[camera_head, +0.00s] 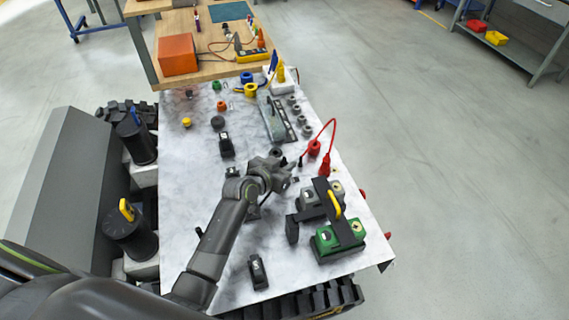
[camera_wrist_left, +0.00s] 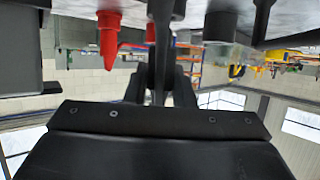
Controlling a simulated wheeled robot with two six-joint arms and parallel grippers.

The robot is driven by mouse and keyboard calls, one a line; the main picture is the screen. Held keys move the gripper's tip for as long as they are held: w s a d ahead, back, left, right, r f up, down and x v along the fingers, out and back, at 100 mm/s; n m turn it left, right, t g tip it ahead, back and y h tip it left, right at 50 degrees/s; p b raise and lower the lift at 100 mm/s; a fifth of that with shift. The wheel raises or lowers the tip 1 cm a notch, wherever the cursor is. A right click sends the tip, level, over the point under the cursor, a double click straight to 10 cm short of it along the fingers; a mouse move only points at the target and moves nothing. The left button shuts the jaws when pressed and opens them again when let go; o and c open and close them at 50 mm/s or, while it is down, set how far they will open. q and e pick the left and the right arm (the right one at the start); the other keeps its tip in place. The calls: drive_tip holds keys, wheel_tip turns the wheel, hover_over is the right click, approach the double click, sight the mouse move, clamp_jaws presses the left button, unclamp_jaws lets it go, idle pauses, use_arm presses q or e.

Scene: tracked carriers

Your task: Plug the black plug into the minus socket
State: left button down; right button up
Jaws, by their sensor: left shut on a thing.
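My left gripper (camera_head: 290,167) reaches in over the marble-topped table and is shut on a thin black thing, apparently the black plug. In the left wrist view the fingers (camera_wrist_left: 160,75) close on this black plug (camera_wrist_left: 165,10). A red plug (camera_head: 325,166) stands just right of the gripper, and a red cable loops from it to a red round piece (camera_head: 314,149). The red plug's tapered end also shows in the left wrist view (camera_wrist_left: 109,35). A dark round piece (camera_head: 277,152) lies behind the gripper. I cannot tell which piece is the minus socket. The right gripper is out of view.
A green and grey block unit with a yellow handle (camera_head: 337,205) stands right of my arm. A grey rail fixture (camera_head: 272,117) lies behind the gripper. A wooden bench with an orange box (camera_head: 178,54) adjoins the back.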

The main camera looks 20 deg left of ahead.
use_arm(q)
drive_tip(key=shift+f+b, duration=0.9)
drive_tip(key=shift+f, duration=0.25)
drive_tip(key=shift+s+f, duration=0.1)
drive_tip(key=shift+f, duration=0.3)
drive_tip(key=shift+r, duration=0.1)
drive_tip(key=shift+r+p, duration=0.6)
drive_tip(key=shift+r, duration=0.5)
drive_tip(key=shift+p, duration=0.45)
idle(0.6)
drive_tip(key=shift+f+b, duration=0.7)
drive_tip(key=shift+f, duration=0.15)
